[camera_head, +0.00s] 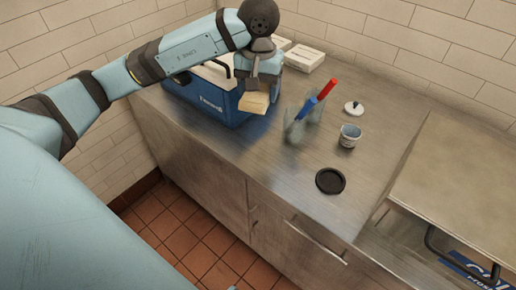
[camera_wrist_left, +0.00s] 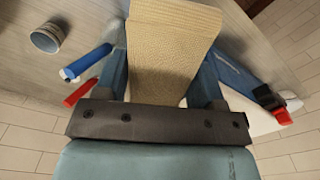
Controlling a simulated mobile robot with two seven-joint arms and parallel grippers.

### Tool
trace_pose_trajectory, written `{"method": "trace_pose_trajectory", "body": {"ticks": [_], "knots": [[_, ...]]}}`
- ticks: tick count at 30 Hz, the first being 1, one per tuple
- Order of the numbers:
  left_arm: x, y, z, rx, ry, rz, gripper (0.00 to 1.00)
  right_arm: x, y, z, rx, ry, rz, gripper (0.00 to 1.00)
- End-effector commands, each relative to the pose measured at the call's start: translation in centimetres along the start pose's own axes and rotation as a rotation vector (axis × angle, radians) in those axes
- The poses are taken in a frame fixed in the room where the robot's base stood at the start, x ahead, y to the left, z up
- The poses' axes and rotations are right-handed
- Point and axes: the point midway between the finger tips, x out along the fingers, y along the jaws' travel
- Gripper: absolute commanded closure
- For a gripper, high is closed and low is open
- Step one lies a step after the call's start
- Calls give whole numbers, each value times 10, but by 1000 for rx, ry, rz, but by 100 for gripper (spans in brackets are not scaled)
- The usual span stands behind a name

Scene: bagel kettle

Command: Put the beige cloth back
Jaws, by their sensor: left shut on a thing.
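The beige cloth (camera_head: 254,103) is a folded, textured pad held at the tips of my left gripper (camera_head: 258,86), in front of the right end of a blue box. In the left wrist view the cloth (camera_wrist_left: 165,55) fills the space between the two blue fingers and sticks out beyond them. My left gripper is shut on it. In the head view the cloth appears above the steel counter (camera_head: 285,170); I cannot tell the gap below it. My right gripper is not in view.
The blue box (camera_head: 205,100) stands at the counter's back left, partly hidden by my left arm. A clear holder with a blue marker (camera_head: 306,107) and red marker (camera_head: 327,91), a small tub (camera_head: 350,136), a white lid (camera_head: 354,108) and a black disc (camera_head: 330,181) stand to the right. White packs (camera_head: 304,58) lie behind.

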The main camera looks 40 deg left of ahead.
Motion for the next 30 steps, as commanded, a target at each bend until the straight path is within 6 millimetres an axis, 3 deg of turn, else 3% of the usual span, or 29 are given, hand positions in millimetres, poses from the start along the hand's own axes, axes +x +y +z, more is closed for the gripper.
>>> {"method": "trace_pose_trajectory", "body": {"ticks": [9,15,23,30], "knots": [[84,0,2,0,-8,-2,59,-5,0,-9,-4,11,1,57],[128,0,1,0,-5,0,59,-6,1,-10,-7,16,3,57],[150,0,0,1,-1,0,59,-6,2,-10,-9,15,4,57],[183,0,1,0,-3,-1,59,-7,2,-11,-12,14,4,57]]}}
